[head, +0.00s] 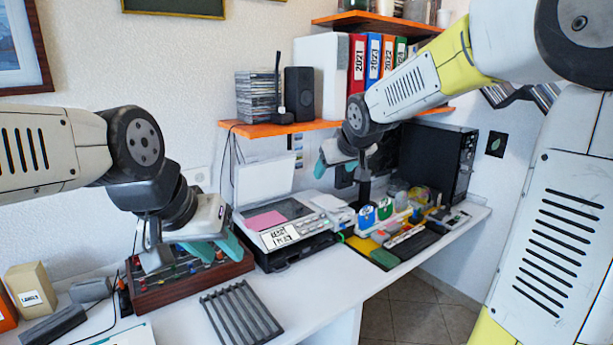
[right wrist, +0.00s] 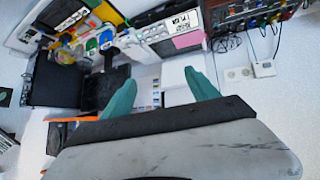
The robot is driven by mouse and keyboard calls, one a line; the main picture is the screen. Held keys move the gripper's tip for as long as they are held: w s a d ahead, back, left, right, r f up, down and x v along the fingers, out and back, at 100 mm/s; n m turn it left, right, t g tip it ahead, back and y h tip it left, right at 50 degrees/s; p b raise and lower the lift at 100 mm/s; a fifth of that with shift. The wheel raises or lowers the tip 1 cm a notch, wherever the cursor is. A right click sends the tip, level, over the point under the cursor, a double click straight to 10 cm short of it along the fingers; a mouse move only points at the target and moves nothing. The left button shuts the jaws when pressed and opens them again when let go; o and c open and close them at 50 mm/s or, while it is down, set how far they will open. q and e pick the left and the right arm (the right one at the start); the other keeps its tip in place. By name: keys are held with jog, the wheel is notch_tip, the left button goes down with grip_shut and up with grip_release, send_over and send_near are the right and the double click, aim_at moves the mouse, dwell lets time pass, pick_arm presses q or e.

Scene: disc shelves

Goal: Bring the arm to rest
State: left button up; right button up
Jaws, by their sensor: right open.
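My right gripper (right wrist: 162,92) shows two teal fingers apart with nothing between them in the right wrist view. In the head view my right gripper (head: 336,162) is raised in front of the wall, below the orange shelf and behind the printer. My left gripper (head: 222,250) hangs at the left, its teal fingers low over the red-brown box of small items (head: 190,288). Its fingers appear apart, with no held object visible. Whether they touch the box cannot be told.
An orange shelf (head: 262,129) holds a disc stack (head: 257,97) and a black speaker (head: 299,93). A printer (head: 285,235), a black computer tower (head: 440,158) and a grey slotted rack (head: 240,314) stand on the white desk. Bare desk lies right of the rack.

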jog(key=s+d+f+m+g, duration=0.1)
jog(key=s+d+f+m, duration=0.1)
jog(key=s, duration=1.2)
jog(key=s+d+f+m+g, duration=0.2)
jog(key=s+d, duration=0.3)
jog(key=s, duration=0.9)
jog(key=shift+f, duration=0.2)
